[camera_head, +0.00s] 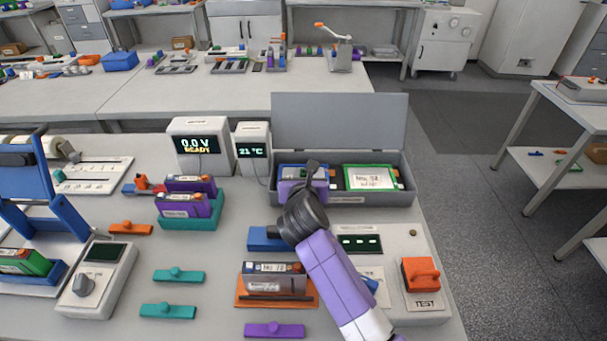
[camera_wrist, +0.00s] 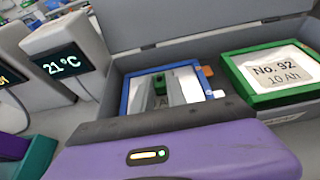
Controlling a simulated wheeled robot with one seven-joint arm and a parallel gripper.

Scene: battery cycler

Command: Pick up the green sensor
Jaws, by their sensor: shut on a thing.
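My gripper (camera_head: 306,190) is at the left part of the open grey case (camera_head: 400,197), above a blue-framed compartment (camera_head: 303,169). In the wrist view my gripper's purple body fills the bottom and hides much of the fingers. A small dark green piece, seemingly the green sensor (camera_wrist: 160,83), shows inside the blue frame (camera_wrist: 125,100), just beyond the gripper body. My gripper is shut on it, though the contact itself is mostly hidden.
A green-framed block labelled No. 92 (camera_head: 371,178) sits to the right in the case. The raised case lid (camera_head: 340,120) stands behind. The temperature display (camera_head: 253,150) stands close on the left. A battery in an orange holder (camera_head: 275,278) is in front.

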